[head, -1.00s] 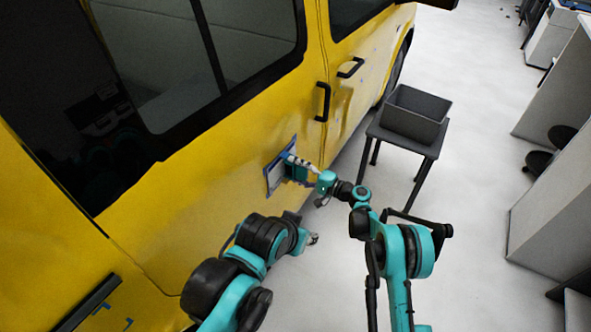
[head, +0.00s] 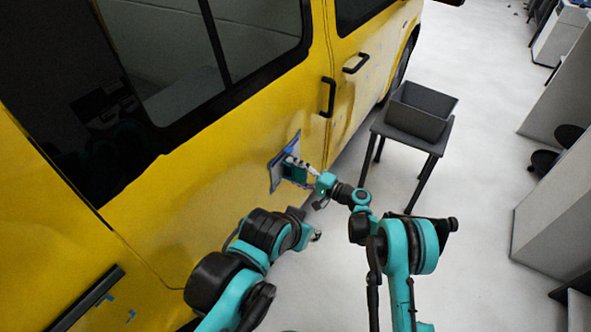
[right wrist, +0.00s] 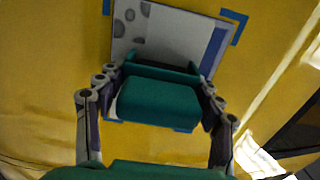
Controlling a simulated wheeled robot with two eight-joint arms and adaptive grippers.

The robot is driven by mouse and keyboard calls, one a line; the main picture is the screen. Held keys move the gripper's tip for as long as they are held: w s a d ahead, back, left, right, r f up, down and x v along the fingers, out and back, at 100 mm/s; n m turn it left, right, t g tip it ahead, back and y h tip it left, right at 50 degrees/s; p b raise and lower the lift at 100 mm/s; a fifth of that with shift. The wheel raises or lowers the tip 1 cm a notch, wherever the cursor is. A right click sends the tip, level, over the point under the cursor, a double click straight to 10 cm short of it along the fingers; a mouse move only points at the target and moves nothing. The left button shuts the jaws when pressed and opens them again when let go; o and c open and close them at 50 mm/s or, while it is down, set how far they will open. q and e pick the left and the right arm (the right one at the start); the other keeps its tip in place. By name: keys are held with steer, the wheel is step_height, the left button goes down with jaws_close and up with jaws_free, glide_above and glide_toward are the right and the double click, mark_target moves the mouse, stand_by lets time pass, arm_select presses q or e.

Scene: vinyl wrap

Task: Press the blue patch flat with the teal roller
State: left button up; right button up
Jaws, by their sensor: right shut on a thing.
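The patch (head: 276,174) is on the yellow van door, below the handles. In the right wrist view the patch (right wrist: 165,35) shows a light grey face with dark blotches and a blue band at its right. My right gripper (right wrist: 158,86) is shut on the teal roller (right wrist: 160,100). In the head view the roller (head: 295,171) is in front of the patch and covers part of it. Whether it touches the patch I cannot tell. My left gripper (head: 314,236) hangs low near the door; its fingers are too small to read.
Blue corner marks (right wrist: 236,22) sit on the door around the patch. A dark grey bin (head: 420,112) stands on a small dark table (head: 437,148) right of the van. Black door handles (head: 328,97) stick out above the patch.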

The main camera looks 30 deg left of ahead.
mark_target(278, 173)
steer(key=shift+s, duration=0.6)
steer(key=shift+s+a, duration=0.1)
steer(key=shift+s+a, duration=0.1)
steer(key=shift+s, duration=0.9)
steer(key=shift+s, duration=0.1)
steer(key=shift+s, duration=1)
steer(key=shift+s, duration=0.1)
steer(key=shift+s+a, duration=0.15)
steer(key=shift+s, duration=0.55)
